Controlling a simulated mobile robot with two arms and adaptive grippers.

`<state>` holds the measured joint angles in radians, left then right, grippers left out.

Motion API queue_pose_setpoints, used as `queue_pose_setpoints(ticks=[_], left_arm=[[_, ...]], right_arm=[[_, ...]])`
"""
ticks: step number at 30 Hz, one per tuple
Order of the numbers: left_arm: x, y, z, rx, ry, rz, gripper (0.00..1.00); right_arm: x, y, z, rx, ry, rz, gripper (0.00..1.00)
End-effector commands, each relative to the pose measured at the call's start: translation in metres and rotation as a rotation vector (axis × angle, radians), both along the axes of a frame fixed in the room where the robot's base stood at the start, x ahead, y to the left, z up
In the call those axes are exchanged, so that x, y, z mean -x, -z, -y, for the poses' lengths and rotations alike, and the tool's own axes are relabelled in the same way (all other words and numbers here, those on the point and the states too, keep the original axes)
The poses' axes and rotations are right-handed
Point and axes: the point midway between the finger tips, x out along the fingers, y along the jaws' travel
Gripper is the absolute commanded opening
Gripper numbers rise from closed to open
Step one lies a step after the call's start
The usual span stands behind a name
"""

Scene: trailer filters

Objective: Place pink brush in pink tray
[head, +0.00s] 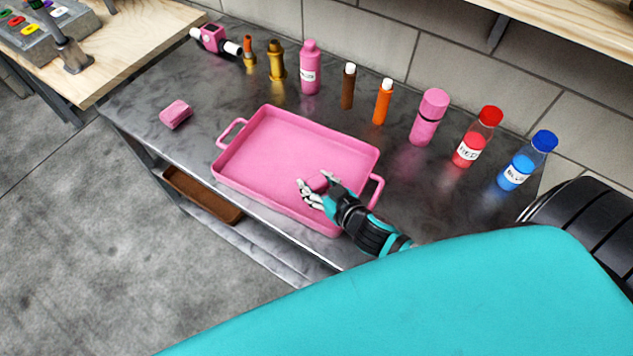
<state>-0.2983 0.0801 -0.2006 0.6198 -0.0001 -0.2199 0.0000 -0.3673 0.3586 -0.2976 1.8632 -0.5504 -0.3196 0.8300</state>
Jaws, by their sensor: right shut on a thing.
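The pink tray (278,148) lies on the grey metal counter, with a handle at its left and right ends. My right gripper (314,186) is over the right part of the tray, near its front edge. It is shut on a small pink thing, seemingly the pink brush (318,183), mostly hidden by the fingers. I cannot tell if the brush touches the tray floor. My left gripper is not in view.
A pink block (175,114) lies left of the tray. Behind stand a pink bottle (310,70), an orange bottle (382,103), a pink flask (429,117), a red-capped bottle (477,138) and a blue-capped bottle (527,160). A brown tray (202,194) sits on the lower shelf.

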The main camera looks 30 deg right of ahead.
Motion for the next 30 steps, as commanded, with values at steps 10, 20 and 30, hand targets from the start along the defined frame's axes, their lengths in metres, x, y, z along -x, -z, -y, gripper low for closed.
queue_pose_setpoints(ticks=[10,20,30], left_arm=[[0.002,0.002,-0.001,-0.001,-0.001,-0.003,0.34],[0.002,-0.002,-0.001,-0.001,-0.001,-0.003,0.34],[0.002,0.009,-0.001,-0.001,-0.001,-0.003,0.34]], right_arm=[[0.000,0.003,0.000,0.000,0.000,0.000,0.71],[0.000,-0.003,0.000,0.001,-0.002,0.001,0.71],[0.058,-0.022,0.008,0.000,0.000,-0.003,0.71]])
